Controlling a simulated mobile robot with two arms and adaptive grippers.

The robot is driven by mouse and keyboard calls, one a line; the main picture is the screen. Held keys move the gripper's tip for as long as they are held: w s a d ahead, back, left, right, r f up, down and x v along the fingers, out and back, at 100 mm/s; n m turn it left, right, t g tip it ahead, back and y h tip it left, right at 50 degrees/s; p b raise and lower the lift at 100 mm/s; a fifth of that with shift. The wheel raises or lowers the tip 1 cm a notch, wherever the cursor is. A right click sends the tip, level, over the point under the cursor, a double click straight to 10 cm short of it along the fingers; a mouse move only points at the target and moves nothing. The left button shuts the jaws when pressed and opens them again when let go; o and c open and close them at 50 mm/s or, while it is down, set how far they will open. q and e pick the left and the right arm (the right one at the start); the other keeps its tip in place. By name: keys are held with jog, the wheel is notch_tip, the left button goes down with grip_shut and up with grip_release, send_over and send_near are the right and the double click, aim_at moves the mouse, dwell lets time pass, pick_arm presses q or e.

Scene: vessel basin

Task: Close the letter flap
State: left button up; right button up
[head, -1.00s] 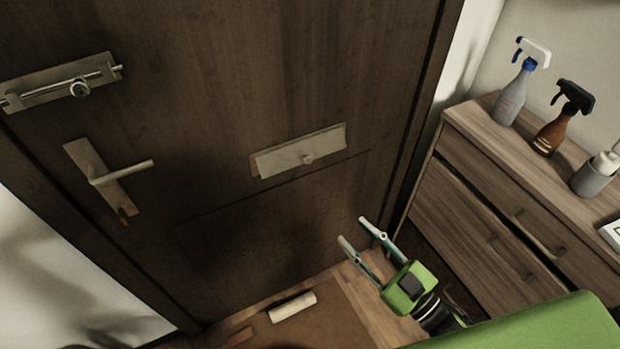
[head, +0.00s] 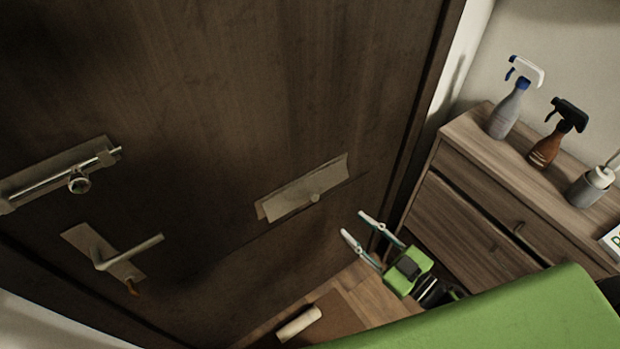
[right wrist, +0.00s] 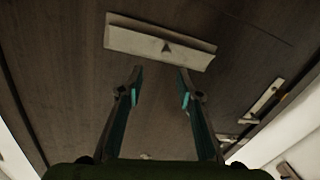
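The letter flap (head: 302,191) is a pale metal plate with a small round knob, set low in the dark wooden door (head: 270,90). It appears tilted out from its backing plate. In the right wrist view the flap (right wrist: 140,40) lies ahead of the fingers, near the top. My right gripper (head: 357,225) is open and empty, in front of the door, below and to the right of the flap, not touching it. Its two spread fingers (right wrist: 160,80) also show in the right wrist view. My left gripper is not in view.
A door handle (head: 125,257) and a sliding bolt (head: 60,175) are at the door's left. A wooden dresser (head: 480,215) stands close on the right, with spray bottles (head: 505,112) on top. A pale roll (head: 299,323) lies on the floor by the door.

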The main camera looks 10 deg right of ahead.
aim_at(315, 197)
jog(key=p+x, duration=0.1)
jog(key=x, duration=0.2)
jog(key=a+p+x, duration=0.1)
jog(key=x, duration=0.3)
jog(key=r+p+x, duration=0.1)
jog(key=x, duration=0.3)
jog(key=shift+s+a, duration=0.3)
jog(key=shift+s, duration=0.05)
jog(key=shift+w+a, duration=0.1)
jog(key=shift+w, duration=0.15)
jog(key=shift+w+a+f, duration=0.1)
jog(key=shift+w, duration=0.2)
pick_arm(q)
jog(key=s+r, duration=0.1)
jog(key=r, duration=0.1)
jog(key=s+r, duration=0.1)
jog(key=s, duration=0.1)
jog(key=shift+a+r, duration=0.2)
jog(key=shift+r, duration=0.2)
pick_arm(e)
grip_shut()
